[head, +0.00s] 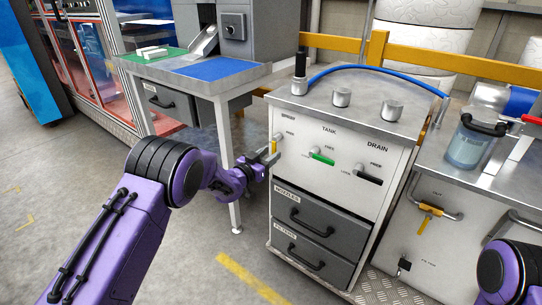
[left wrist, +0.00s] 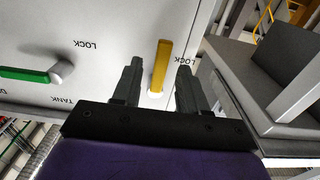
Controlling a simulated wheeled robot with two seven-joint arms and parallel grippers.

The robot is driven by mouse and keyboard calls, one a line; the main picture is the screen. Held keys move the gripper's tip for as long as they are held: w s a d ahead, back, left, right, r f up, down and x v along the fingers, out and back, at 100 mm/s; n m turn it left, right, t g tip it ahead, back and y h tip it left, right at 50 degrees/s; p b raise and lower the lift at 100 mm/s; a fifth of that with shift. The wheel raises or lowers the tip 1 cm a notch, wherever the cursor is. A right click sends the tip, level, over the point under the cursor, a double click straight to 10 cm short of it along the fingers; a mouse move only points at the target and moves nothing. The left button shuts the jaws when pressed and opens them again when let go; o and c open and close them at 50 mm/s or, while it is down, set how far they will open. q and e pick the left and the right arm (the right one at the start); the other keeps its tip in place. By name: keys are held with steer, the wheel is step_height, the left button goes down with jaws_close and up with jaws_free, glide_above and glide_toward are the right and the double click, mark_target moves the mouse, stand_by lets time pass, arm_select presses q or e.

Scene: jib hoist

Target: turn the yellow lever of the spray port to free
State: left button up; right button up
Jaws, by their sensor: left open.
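The yellow lever (head: 274,146) of the spray port is on the upper left of the white cabinet front. It hangs down in the head view. In the left wrist view the yellow lever (left wrist: 160,65) stands between my open fingertips, with a LOCK label beside it. My left gripper (head: 270,155) is at the lever, and its jaws (left wrist: 157,80) are open on either side of it, with gaps showing. The FREE label (head: 290,133) is right of the spray port. My right gripper is out of view; only part of my right arm shows.
The green tank lever (head: 322,158) and black drain lever (head: 368,177) are to the right on the same panel. Two grey drawers (head: 310,222) with handles are below. A grey bench (head: 225,85) stands close on the left. Floor is open in front.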

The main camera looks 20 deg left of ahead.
arm_select(q)
steer(key=shift+x, duration=0.85)
jaws_close()
